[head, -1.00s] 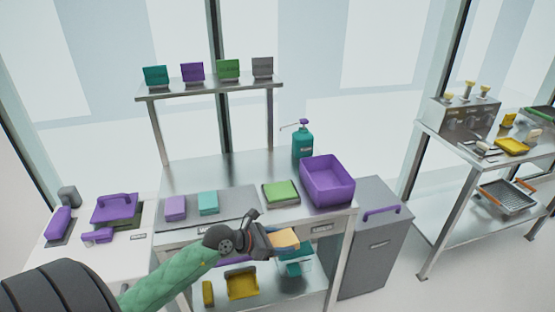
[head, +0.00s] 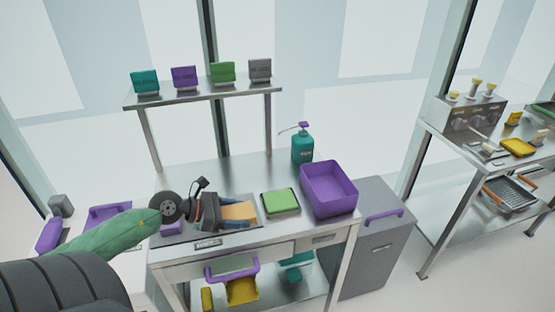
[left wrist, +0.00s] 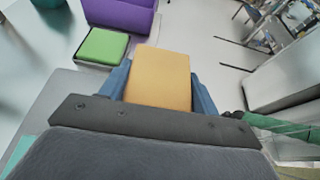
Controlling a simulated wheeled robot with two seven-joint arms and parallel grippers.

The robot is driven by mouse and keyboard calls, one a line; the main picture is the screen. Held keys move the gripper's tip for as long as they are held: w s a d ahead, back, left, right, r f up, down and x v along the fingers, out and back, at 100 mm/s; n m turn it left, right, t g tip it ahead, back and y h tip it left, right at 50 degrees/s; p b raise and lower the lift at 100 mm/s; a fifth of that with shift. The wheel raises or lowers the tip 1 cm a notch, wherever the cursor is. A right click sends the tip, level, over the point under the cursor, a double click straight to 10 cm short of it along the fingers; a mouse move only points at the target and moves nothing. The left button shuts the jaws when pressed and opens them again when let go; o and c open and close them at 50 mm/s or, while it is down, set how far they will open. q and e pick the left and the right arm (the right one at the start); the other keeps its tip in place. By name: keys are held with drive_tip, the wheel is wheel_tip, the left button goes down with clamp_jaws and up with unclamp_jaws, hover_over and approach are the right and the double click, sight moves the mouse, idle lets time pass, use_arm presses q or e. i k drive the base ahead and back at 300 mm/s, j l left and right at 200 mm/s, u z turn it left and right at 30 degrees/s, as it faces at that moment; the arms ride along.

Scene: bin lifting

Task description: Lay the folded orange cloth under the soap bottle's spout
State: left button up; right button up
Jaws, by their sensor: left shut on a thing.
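The folded orange cloth (head: 238,212) is held between the fingers of my left gripper (head: 232,213), over the left front part of the steel table (head: 235,172). The cloth also fills the middle of the left wrist view (left wrist: 160,78), between two blue fingers. My right gripper is not in view.
A green folded cloth (head: 281,201) lies on the table just right of my gripper. A purple bin (head: 328,188) stands at the right. A shelf with several coloured cards (head: 203,93) rises behind. The tabletop left of the bottle is clear.

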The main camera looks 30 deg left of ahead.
sight(279, 166)
drive_tip(key=i+j, duration=0.45)
drive_tip(key=j, duration=0.15)
drive_tip(key=i+j, duration=0.45)
drive_tip(key=j, duration=0.15)
